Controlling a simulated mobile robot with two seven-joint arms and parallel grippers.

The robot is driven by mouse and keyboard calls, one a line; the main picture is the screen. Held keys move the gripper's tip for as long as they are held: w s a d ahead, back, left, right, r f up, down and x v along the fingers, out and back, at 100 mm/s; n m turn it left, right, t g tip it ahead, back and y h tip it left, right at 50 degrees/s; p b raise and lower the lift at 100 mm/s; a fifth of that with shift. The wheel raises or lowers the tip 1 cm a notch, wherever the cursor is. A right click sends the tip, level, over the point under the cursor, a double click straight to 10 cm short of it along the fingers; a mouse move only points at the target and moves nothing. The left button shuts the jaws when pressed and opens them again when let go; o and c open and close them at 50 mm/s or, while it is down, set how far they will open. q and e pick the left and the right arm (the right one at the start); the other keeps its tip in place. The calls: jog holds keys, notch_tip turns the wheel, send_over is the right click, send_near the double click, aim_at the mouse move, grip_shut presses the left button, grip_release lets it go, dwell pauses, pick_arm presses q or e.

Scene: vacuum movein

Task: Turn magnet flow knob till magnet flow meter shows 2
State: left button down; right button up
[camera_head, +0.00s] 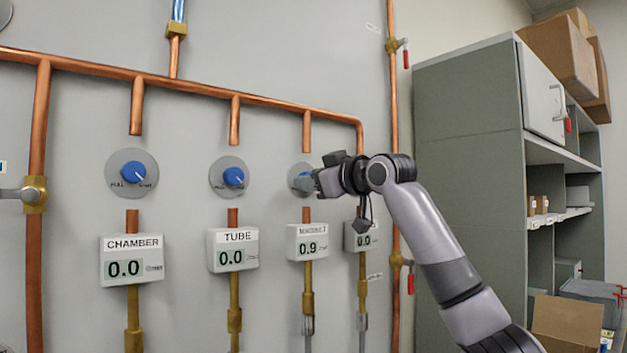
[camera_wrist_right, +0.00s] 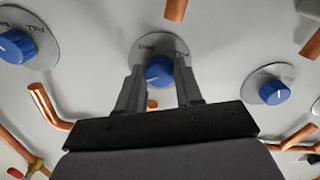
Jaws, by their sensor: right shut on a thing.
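The third round dial plate from the left (camera_head: 300,176) is on the wall in the head view, mostly hidden by my right gripper (camera_head: 310,183). The wrist view shows its blue knob (camera_wrist_right: 159,70) between the two fingers of my right gripper (camera_wrist_right: 158,80), which is shut on it. My left gripper is not in view.
The CHAMBER meter (camera_head: 131,260) and TUBE meter (camera_head: 233,250) read 0.0, each below its own blue knob. A fourth meter (camera_head: 362,236) reads 0.0, partly behind my arm's cable. Copper pipes (camera_head: 190,84) run along the wall; a grey cabinet (camera_head: 470,170) stands right.

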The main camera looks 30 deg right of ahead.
jog(key=shift+f+n, duration=0.1)
jog(key=shift+n, duration=0.9)
jog(key=o, duration=1)
jog(key=shift+o, duration=0.2)
jog(key=s+b, duration=0.2)
jog(key=s, duration=0.5)
jog(key=shift+d+b, duration=0.25)
jog(key=shift+b, duration=0.1)
